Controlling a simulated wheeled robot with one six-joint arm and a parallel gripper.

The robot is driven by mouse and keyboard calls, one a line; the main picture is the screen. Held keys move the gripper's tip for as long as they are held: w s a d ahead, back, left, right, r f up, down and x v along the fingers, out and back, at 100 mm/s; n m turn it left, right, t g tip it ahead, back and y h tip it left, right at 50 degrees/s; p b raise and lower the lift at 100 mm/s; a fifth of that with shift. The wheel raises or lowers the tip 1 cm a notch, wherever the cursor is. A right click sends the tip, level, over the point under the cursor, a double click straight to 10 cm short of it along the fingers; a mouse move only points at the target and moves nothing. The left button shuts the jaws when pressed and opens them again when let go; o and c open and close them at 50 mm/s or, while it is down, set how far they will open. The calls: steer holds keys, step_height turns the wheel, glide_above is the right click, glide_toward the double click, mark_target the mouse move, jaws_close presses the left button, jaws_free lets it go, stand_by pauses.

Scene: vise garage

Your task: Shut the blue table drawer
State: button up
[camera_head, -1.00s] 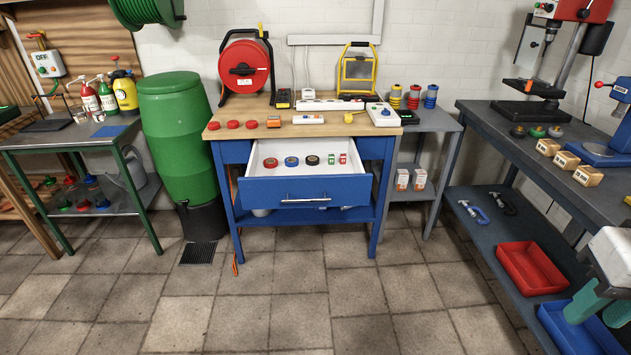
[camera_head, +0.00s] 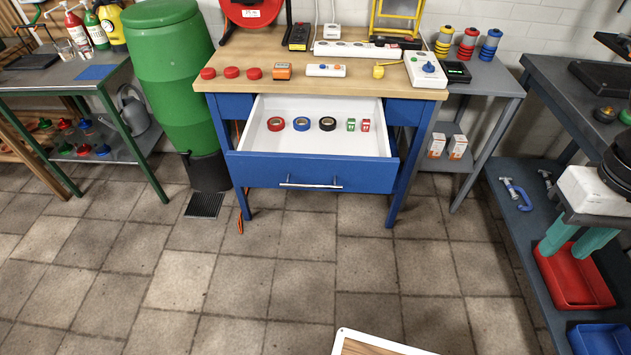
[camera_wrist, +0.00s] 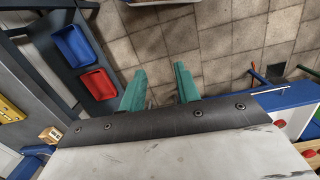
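The blue table drawer (camera_head: 260,172) is pulled out from under the wooden tabletop of the blue table (camera_head: 235,115). Its silver bar handle (camera_head: 310,185) is on the front. My gripper (camera_head: 574,246) has teal fingers and is at the far right, well apart from the drawer. In the wrist view its fingers (camera_wrist: 160,88) are spread with nothing between them. The drawer front (camera_wrist: 280,98) and handle show at the right there.
A grey bench (camera_head: 545,125) stands at right, with a red tray (camera_head: 575,275) and a blue tray (camera_head: 600,340) on its lower shelf. A green barrel (camera_head: 168,90) stands left of the table. The tiled floor (camera_head: 290,270) before the drawer is clear.

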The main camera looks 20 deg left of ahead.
steer(key=w+a+f+n+t, duration=0.1)
steer(key=w+a+f+n, duration=0.25)
steer(key=w+f, duration=0.35)
steer(key=w+a+f+n, duration=0.3)
steer(key=w+a+f, duration=0.1)
steer(key=f, duration=0.4)
steer(key=n+t+y, duration=0.8)
steer(key=n+y, duration=0.6)
steer(key=n, duration=0.6)
glide_toward(314, 186)
steer(key=w+a+f, duration=0.1)
steer(key=w+a, duration=0.1)
steer(key=x, duration=0.7)
steer(key=shift+a, duration=0.35)
jaws_close()
